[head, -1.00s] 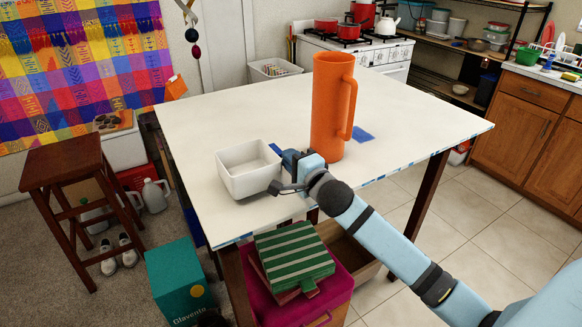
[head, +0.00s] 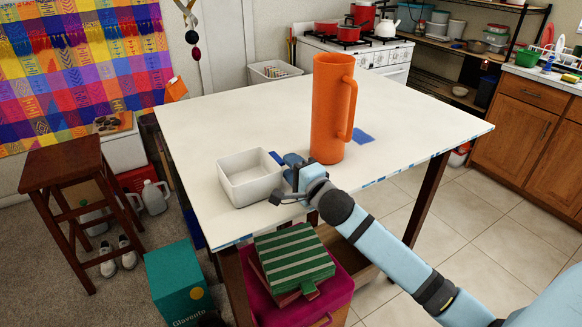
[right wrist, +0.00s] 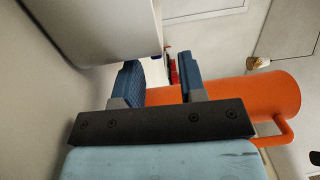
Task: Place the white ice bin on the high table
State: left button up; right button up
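The white ice bin (head: 250,190), a square open box, sits upright and empty on the white high table (head: 240,115), near its front-left edge. In the right wrist view the bin's pale wall (right wrist: 90,28) fills the upper left. My right gripper (head: 286,162) is at the bin's right side, just above the tabletop. Its blue fingers are apart with nothing between them in the right wrist view (right wrist: 160,82); the bin lies outside them. My left gripper is not in view.
A tall orange pitcher (head: 328,110) stands right behind my right gripper. A blue flat piece (head: 363,135) lies beyond it. The far left of the tabletop is clear. A wooden stool (head: 65,160) stands left of the table; boxes with a green striped lid (head: 293,258) are below its front edge.

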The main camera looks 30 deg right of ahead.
jog(key=s, duration=1.1)
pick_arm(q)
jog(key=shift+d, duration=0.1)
pick_arm(e)
jog(key=s+a+f+n+g+y, duration=0.1)
jog(key=s+a+f+n+g, duration=0.1)
jog(key=s+a+f+n, duration=0.3)
jog(key=s+a+f+n+g+y, duration=0.1)
jog(key=s+a+f+n+g, duration=0.2)
jog(key=s+a+f+n, duration=0.2)
jog(key=s+a+f+n+g+y, duration=0.1)
jog(key=s+a+f+n, duration=0.4)
jog(key=f+n, duration=0.5)
notch_tip(320, 180, down, 7)
jog(key=shift+s+a+r+g, duration=0.2)
jog(key=shift+s+a+g, duration=0.2)
jog(key=shift+a+g, duration=0.6)
jog(key=shift+a, duration=0.1)
